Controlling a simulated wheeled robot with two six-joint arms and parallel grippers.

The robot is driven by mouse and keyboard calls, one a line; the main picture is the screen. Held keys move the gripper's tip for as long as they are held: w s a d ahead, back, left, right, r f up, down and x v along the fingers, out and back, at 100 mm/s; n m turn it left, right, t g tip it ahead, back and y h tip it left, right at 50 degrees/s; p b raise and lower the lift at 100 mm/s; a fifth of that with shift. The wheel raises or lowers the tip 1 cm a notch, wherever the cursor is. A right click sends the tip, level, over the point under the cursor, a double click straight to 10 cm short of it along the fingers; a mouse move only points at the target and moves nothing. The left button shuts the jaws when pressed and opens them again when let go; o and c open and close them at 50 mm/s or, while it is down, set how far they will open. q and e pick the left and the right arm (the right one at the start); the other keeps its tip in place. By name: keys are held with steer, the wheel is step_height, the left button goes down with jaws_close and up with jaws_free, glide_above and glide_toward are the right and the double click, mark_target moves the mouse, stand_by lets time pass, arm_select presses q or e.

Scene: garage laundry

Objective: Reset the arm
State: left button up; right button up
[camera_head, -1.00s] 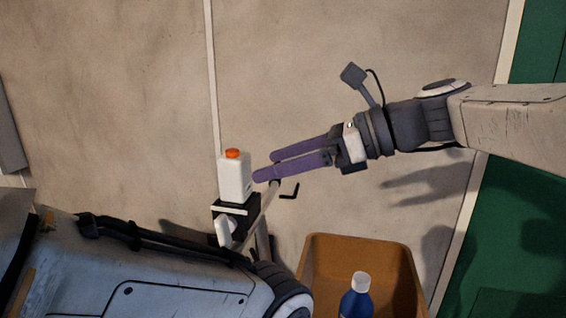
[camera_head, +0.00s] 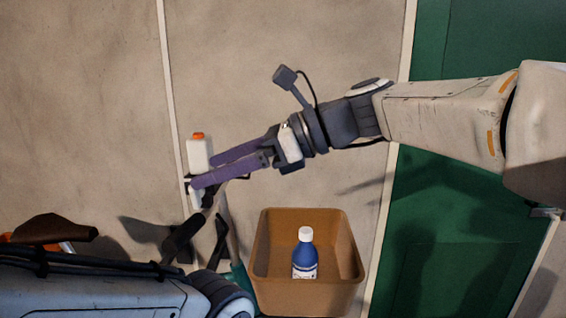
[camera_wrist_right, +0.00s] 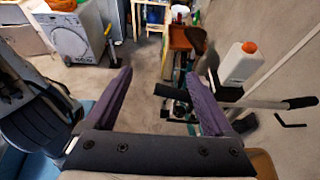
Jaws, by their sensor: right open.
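My right arm comes in from the right in the head view. Its gripper (camera_head: 203,176) has purple fingers and is open and empty, pointing left. In the head view the fingertips overlap the lower part of a white bottle with an orange cap (camera_head: 199,154). In the right wrist view the two fingers (camera_wrist_right: 160,92) stand wide apart with nothing between them, and the white bottle (camera_wrist_right: 241,64) is to the right of the right-hand finger. Part of my left arm shows at the lower left of the head view, but its gripper is not clearly visible.
A brown bin (camera_head: 262,262) with a blue white-capped bottle (camera_head: 305,255) in it is below my right arm. A dark-handled bar (camera_wrist_right: 262,102) is near the white bottle. A washing machine (camera_wrist_right: 70,42) stands far back left in the wrist view. A green panel (camera_head: 440,200) is at right.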

steer(key=w+d+f+n+t+h, duration=0.1)
steer(key=d+f+n+h, duration=0.25)
steer(key=d+f, duration=0.55)
steer(key=w+d+f+n+t+h, duration=0.15)
steer(key=d+f+h, duration=0.25)
steer(key=f, duration=0.9)
steer(key=s+d+f+n+h, duration=0.3)
steer(key=d+f+n, duration=0.3)
steer(key=d, duration=0.1)
steer(key=s+d+f+n+h, duration=0.3)
steer(key=s+d+f+n, duration=0.15)
steer(key=d+f, duration=0.25)
arm_select(q)
steer(key=shift+s+d+f+b, duration=0.15)
steer(key=shift+s+f+b, duration=0.05)
steer(key=shift+f+b, duration=0.25)
steer(key=shift+s+d+f+b, duration=0.1)
steer(key=shift+s+f+b, duration=0.1)
steer(key=shift+f+b, duration=0.2)
arm_select(e)
steer(key=s+a+r+n+g, duration=0.3)
steer(key=s+a+n, duration=0.7)
steer(key=s+a, duration=0.2)
steer(key=shift+s+a+r+y, duration=0.15)
steer(key=shift+s+a+y, duration=0.25)
steer(key=shift+s, duration=0.5)
